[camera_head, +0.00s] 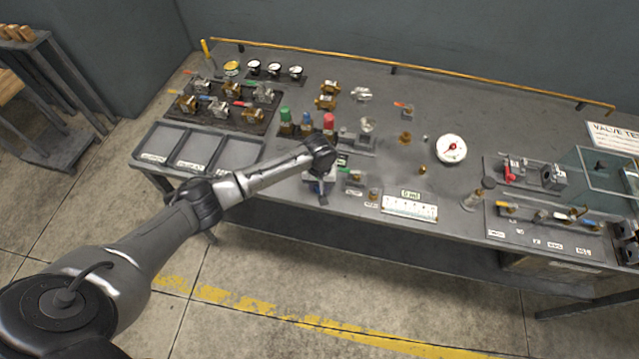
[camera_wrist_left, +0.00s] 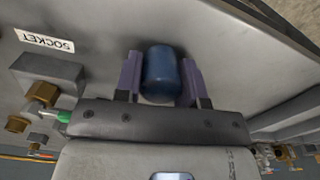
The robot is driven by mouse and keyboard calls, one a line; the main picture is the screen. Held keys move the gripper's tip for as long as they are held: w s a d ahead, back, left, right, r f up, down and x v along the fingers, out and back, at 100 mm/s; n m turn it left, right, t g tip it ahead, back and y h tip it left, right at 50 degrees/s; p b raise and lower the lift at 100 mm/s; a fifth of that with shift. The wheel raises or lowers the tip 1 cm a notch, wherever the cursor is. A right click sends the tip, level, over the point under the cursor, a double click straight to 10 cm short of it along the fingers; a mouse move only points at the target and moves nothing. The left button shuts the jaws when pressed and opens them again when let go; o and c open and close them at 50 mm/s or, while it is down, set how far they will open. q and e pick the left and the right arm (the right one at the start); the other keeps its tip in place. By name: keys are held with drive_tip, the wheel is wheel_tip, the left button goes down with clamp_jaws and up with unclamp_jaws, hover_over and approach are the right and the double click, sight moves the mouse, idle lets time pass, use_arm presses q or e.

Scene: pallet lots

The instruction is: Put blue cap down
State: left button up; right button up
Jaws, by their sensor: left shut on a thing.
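My left gripper (camera_head: 322,193) is over the front edge area of the workbench, left of centre. In the left wrist view, its two purple fingers (camera_wrist_left: 160,78) are shut on a dark blue cap (camera_wrist_left: 161,72), one finger on each side. The cap is over or close to the grey bench top; I cannot tell whether it touches. In the head view the held cap is mostly hidden by the gripper. Behind the gripper stand a green cap (camera_head: 285,115) and a red cap (camera_head: 328,121) on a rack. My right gripper is not in view.
A grey block with a brass fitting (camera_wrist_left: 42,82) and a SOCKET label (camera_wrist_left: 45,41) are beside the gripper. Empty trays (camera_head: 200,150) lie left. A ruled white plate (camera_head: 409,207) and a round gauge (camera_head: 451,149) lie right. The bench between fittings and gauge is partly clear.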

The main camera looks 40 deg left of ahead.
use_arm(q)
drive_tip(key=o, duration=0.9)
drive_tip(key=shift+f, duration=0.1)
wheel_tip(320, 180, up, 11)
drive_tip(key=shift+p, duration=0.8)
drive_tip(key=shift+r, duration=0.7)
